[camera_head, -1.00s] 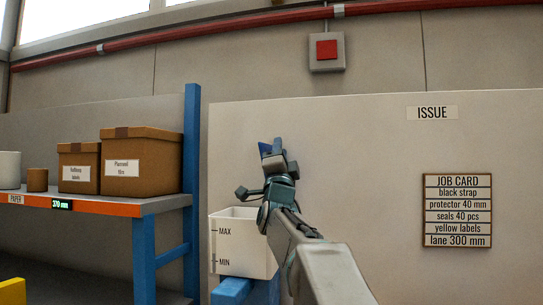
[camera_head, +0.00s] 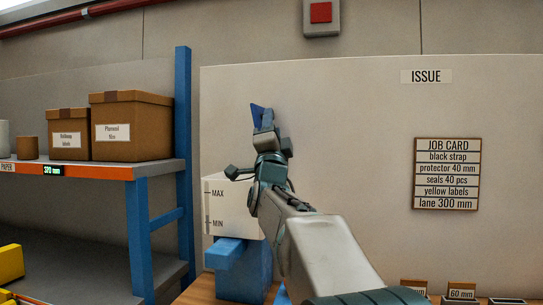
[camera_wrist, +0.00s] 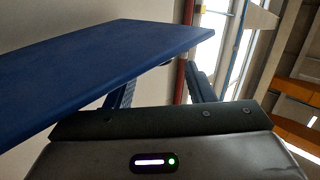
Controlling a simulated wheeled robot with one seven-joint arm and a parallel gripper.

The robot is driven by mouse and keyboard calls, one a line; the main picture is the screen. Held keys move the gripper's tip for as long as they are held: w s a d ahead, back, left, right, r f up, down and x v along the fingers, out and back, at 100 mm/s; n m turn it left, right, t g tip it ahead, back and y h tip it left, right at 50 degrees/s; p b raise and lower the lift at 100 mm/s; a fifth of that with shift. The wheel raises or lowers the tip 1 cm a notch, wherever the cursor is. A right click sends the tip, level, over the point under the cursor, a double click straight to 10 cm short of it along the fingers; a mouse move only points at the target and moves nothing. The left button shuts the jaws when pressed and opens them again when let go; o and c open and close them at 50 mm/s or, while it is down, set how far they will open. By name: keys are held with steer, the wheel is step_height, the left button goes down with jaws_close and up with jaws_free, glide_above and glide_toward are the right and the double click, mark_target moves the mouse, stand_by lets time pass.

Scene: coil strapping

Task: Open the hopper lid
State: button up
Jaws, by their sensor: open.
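The white hopper (camera_head: 228,208), marked MAX and MIN, stands behind my arm, left of the middle in the head view. My forearm and wrist hide its right side. My gripper (camera_head: 264,118) points up above the hopper's right part. In the wrist view my gripper (camera_wrist: 162,85) is open, with its two fingers apart. A flat blue panel (camera_wrist: 100,75), which may be the lid, lies across the left of that view, close to the left finger. I cannot tell whether it touches. A small blue piece (camera_head: 257,114) shows at my gripper's tip.
A shelf (camera_head: 85,170) with brown boxes (camera_head: 132,126) and a blue post (camera_head: 183,150) stands at left. A blue block (camera_head: 243,268) sits below the hopper. The job card (camera_head: 447,173) hangs on the pale panel. Small labelled items (camera_head: 461,291) are at lower right.

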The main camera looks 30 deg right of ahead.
steer(key=b+v, duration=0.1)
steer(key=v, duration=0.7)
steer(key=shift+s+f, duration=0.25)
steer(key=shift+a, duration=0.2)
